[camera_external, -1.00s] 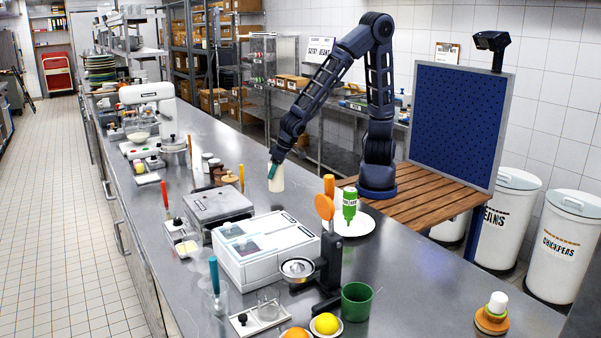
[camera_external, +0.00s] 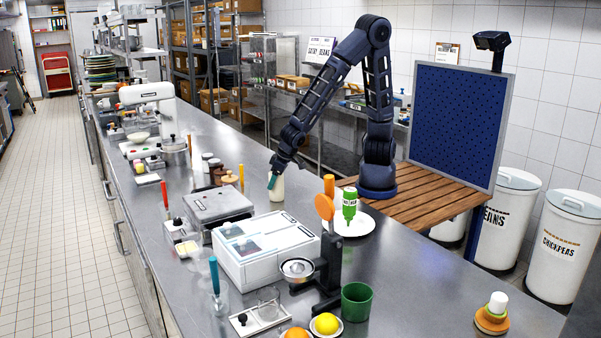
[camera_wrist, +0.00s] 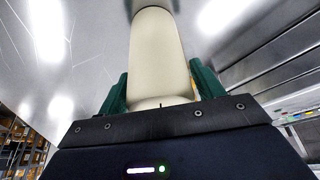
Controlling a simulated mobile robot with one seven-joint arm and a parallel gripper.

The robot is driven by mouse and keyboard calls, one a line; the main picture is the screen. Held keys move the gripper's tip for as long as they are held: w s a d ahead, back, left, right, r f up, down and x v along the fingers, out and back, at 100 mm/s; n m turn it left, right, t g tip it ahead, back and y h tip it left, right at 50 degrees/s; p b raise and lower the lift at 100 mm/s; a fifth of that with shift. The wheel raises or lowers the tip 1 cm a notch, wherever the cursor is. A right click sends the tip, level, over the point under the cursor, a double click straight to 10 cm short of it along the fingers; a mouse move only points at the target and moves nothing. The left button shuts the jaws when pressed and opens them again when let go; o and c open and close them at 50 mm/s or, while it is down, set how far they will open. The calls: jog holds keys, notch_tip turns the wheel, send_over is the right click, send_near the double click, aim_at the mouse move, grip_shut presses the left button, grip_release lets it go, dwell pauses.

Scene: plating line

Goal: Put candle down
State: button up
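The candle (camera_external: 278,190) is a plain cream cylinder, upright over the steel counter (camera_external: 400,240) in the external view. My gripper (camera_external: 274,182) is above it, with green fingers at its upper part. In the wrist view the candle (camera_wrist: 158,55) runs away between the two green fingers of my gripper (camera_wrist: 160,90), which sit close against its sides. Its far end meets a dark patch on the shiny steel; whether it touches the counter I cannot tell.
A white plate (camera_external: 368,226) with a green bottle (camera_external: 349,204) stands to the right. A white boxy appliance (camera_external: 265,250) and a grey press-like appliance (camera_external: 218,210) stand in front and left. Small jars and wooden pieces (camera_external: 224,177) are left of the candle. Bare steel surrounds its base.

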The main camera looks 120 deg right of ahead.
jog(key=shift+o, duration=0.7)
jog(key=shift+r, duration=0.15)
jog(key=shift+a+r, duration=0.1)
jog(key=shift+r, duration=0.15)
jog(key=shift+v, duration=5.8)
jog(key=s+a+r+n+y, duration=0.1)
jog(key=s+r+n, duration=0.2)
jog(key=s, duration=0.4)
jog(key=s+a+r+n+t+y, duration=0.1)
jog(key=s+a+r+n, duration=0.1)
jog(key=s+r, duration=0.3)
jog(key=s+a+r+n+y, duration=0.1)
jog(key=s+r+n, duration=0.3)
jog(key=s, duration=0.7)
jog(key=shift+a, duration=0.35)
